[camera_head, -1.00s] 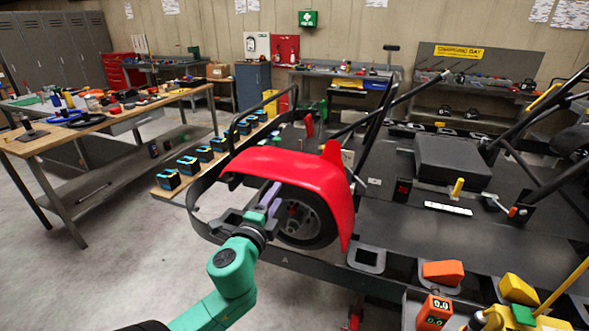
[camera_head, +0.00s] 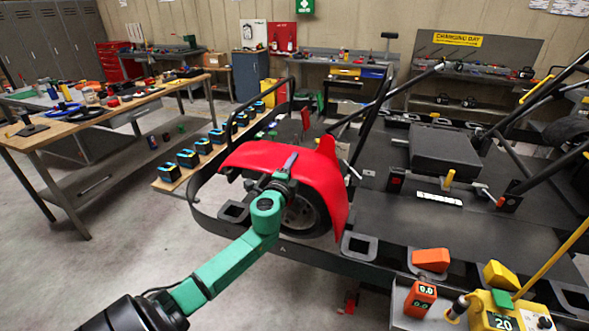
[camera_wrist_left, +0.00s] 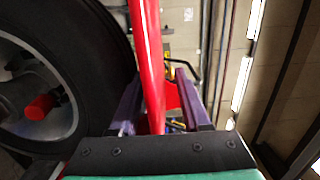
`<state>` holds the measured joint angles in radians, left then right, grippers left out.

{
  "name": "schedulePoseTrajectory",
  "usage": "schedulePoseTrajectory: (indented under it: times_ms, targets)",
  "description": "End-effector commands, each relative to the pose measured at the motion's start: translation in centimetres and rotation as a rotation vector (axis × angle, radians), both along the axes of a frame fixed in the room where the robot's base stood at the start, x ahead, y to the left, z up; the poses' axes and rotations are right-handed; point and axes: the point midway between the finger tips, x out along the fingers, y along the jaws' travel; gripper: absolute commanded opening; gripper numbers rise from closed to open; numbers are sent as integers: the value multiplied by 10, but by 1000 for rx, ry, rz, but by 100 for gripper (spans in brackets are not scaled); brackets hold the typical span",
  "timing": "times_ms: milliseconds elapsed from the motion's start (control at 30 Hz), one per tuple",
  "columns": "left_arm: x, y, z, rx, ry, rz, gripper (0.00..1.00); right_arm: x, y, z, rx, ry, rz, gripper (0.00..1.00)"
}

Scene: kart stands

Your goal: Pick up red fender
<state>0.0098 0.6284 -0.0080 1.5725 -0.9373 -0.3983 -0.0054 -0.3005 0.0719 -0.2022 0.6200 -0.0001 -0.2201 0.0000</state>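The red fender (camera_head: 268,157) arches over the kart's front wheel (camera_head: 303,216) in the head view. My left gripper (camera_head: 287,165) reaches up to the fender's near edge, with a purple finger showing in front of the red surface. In the left wrist view, the two purple fingers (camera_wrist_left: 160,100) stand apart on either side of the thin red fender edge (camera_wrist_left: 149,60). A gap shows between that edge and the right finger. The wheel (camera_wrist_left: 40,95) is close on the left there. My right gripper is not in view.
The kart's black frame and floor (camera_head: 485,235) fill the right side. A row of blue-and-black boxes (camera_head: 188,158) stands on a low wooden shelf behind. A workbench (camera_head: 60,135) is at left. Orange and yellow devices (camera_head: 420,298) sit at bottom right. Grey floor is free at left.

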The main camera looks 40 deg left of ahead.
Motion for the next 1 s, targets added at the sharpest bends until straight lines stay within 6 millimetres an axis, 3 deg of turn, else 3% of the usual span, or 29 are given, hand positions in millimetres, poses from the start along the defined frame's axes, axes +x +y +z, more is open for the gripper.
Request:
schedulePoseTrajectory:
  times_ms: [33,100,133,1000]
  targets:
    - [0,0,0,0,0,0,28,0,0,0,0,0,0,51]
    - [0,0,0,-1,0,0,2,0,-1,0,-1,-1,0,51]
    - [0,0,0,-1,0,1,0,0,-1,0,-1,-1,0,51]
    - [0,-1,-1,-1,1,-1,0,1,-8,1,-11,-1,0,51]
